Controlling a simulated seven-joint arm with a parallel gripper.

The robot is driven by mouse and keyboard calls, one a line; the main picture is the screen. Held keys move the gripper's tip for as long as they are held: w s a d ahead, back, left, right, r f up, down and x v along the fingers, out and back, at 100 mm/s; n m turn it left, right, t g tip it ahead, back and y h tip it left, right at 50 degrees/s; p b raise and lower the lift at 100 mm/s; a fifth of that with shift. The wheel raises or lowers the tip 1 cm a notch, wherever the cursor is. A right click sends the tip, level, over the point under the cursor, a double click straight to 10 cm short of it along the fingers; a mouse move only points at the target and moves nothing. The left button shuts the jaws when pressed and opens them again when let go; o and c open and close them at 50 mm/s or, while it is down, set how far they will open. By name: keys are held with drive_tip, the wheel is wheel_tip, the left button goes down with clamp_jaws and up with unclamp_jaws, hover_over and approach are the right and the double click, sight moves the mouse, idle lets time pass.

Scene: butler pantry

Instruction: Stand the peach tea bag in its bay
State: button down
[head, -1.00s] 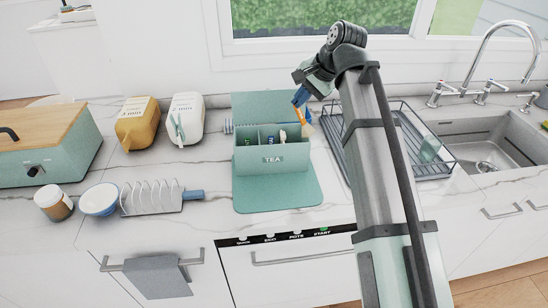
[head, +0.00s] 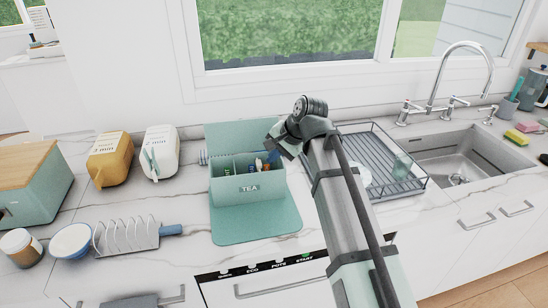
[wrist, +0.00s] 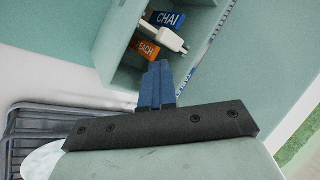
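The peach tea bag, with an orange label (wrist: 143,50), shows in the wrist view just past my fingertips, at the tea box. It sits tilted compared with the blue chai label (wrist: 168,19). The green tea box (head: 248,188) stands on a green mat and has several bays. My gripper (wrist: 155,68) has its blue fingers close together at the peach bag's near edge and appears shut on it. In the head view my gripper (head: 274,156) is low over the box's right end. The bag's lower part and its contact with the bay are hidden.
A white item (wrist: 160,35) lies between the two labels. A dish rack (head: 385,165) stands right of the box. A toast rack (head: 125,235) with a blue handle is at the left. Yellow and white canisters (head: 110,158) stand behind. The front of the mat (head: 255,222) is clear.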

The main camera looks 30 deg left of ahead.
drive_tip(key=shift+f, duration=0.35)
drive_tip(key=c, duration=1.2)
unclamp_jaws()
drive_tip(key=shift+r, duration=0.1)
drive_tip(key=shift+c, duration=0.2)
drive_tip(key=shift+d, duration=0.1)
drive_tip(key=v, duration=1.2)
